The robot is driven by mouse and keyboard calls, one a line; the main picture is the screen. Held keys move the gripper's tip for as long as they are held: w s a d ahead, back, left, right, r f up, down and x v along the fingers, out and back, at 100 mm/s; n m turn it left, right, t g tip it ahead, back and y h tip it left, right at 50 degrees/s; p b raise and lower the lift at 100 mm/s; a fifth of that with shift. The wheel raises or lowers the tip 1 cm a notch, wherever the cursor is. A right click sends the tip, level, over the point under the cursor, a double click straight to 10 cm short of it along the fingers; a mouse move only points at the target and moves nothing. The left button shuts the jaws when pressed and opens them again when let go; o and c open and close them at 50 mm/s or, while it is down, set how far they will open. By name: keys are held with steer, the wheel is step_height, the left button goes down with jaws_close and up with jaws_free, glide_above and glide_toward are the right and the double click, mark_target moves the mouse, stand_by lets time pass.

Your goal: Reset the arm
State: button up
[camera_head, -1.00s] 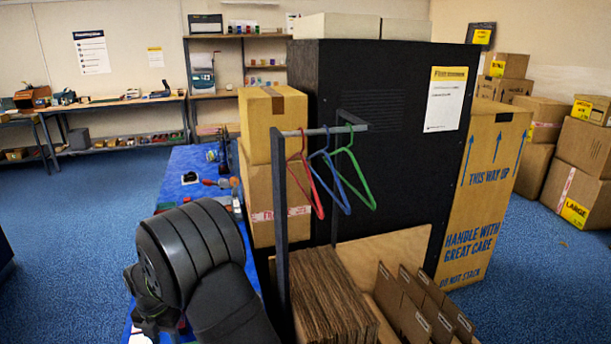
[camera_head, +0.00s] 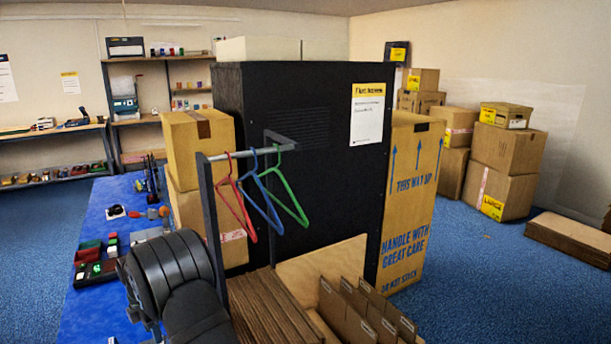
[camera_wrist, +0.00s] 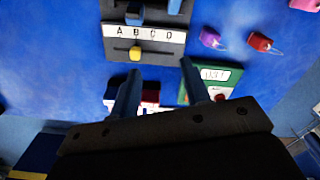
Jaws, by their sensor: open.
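My gripper (camera_wrist: 159,66) is open in the wrist view, its two fingers apart over the blue table (camera_wrist: 55,40) with nothing visible between them. Beyond the fingertips is a dark board with a strip lettered A B C D (camera_wrist: 145,33) and a yellow knob (camera_wrist: 135,53). A green-framed panel (camera_wrist: 215,74) lies partly behind the right finger. In the head view my arm bends over the blue table (camera_head: 85,315) at lower left; my gripper's fingers cannot be made out there.
A rail with three hangers (camera_head: 262,205) stands just right of my arm, above stacked flat cardboard (camera_head: 265,310). A black cabinet (camera_head: 300,130) and a carton (camera_head: 200,150) stand behind. Purple (camera_wrist: 210,38) and red (camera_wrist: 259,41) items lie on the table.

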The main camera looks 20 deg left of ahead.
steer(key=w+d+m, duration=0.2)
steer(key=w+m, duration=0.2)
steer(key=w, duration=0.5)
steer(key=f, duration=0.9)
steer(key=shift+s+d+f, duration=0.2)
steer(key=shift+s+f, duration=0.05)
steer(key=shift+f, duration=0.15)
steer(key=shift+r, duration=0.1)
step_height(320, 180, up, 10)
steer(key=f, duration=0.1)
steer(key=s+a+n, duration=0.2)
steer(key=s+n, duration=0.3)
steer(key=s, duration=0.5)
steer(key=shift+s+a+r, duration=0.3)
steer(key=shift+s+a, duration=0.05)
